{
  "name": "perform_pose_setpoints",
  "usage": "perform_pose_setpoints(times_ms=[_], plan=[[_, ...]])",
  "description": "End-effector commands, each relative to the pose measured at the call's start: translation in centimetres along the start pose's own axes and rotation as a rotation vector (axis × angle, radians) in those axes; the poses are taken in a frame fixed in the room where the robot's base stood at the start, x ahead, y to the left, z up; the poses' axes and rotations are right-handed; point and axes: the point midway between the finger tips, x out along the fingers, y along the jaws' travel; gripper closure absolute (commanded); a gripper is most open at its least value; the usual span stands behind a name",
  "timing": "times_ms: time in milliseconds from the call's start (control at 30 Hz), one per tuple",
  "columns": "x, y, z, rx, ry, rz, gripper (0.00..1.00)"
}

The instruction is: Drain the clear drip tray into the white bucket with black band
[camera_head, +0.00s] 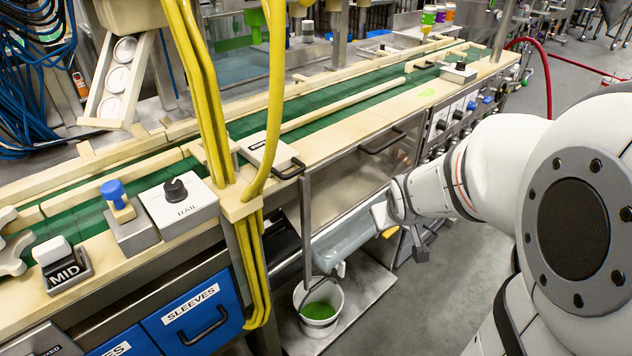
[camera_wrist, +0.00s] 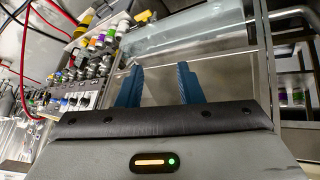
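The clear drip tray (camera_head: 345,238) is under the conveyor bench in the head view, its near-left end above the bucket. Whether liquid is in it cannot be made out. The white bucket (camera_head: 333,326) stands upright below that end with green liquid in it; its black band is not clear to see. My gripper (camera_head: 381,216) is at the tray's right end. In the wrist view my gripper's two blue fingers (camera_wrist: 158,72) stand apart with a visible gap between them. The clear tray (camera_wrist: 190,38) spans just beyond the fingertips; whether they touch it is unclear.
The bucket stands on a low metal shelf (camera_head: 365,291). A vertical metal post (camera_head: 307,230) and yellow hoses (camera_head: 254,260) stand close to it. A blue SLEEVES drawer (camera_head: 195,318) is to the left. Open grey floor (camera_head: 440,290) lies to the right.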

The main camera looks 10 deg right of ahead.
Motion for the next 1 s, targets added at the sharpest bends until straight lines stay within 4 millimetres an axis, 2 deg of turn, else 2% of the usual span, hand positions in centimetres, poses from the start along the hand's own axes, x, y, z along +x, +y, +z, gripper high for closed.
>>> perform_pose_setpoints(times_ms=[33,67,200,267,400,500,633,800,900,1000], plan=[[5.2,-0.2,1.2,-0.031,0.047,0.003,0.67],[7.1,0.0,1.1,-0.044,0.083,0.008,0.67],[15.5,-1.4,1.6,-0.141,0.264,-0.065,0.67],[18.8,-2.2,2.1,-0.173,0.345,-0.104,0.67],[25.5,-4.9,4.5,-0.209,0.535,-0.231,0.67],[28.9,-6.9,6.6,-0.199,0.673,-0.336,0.67],[31.4,-9.1,9.4,-0.152,0.83,-0.464,0.67],[32.3,-10.2,11.7,-0.081,0.973,-0.571,0.67],[32.3,-10.5,12.2,-0.058,1.014,-0.601,0.67],[32.4,-10.9,11.9,-0.051,1.028,-0.612,0.67]])
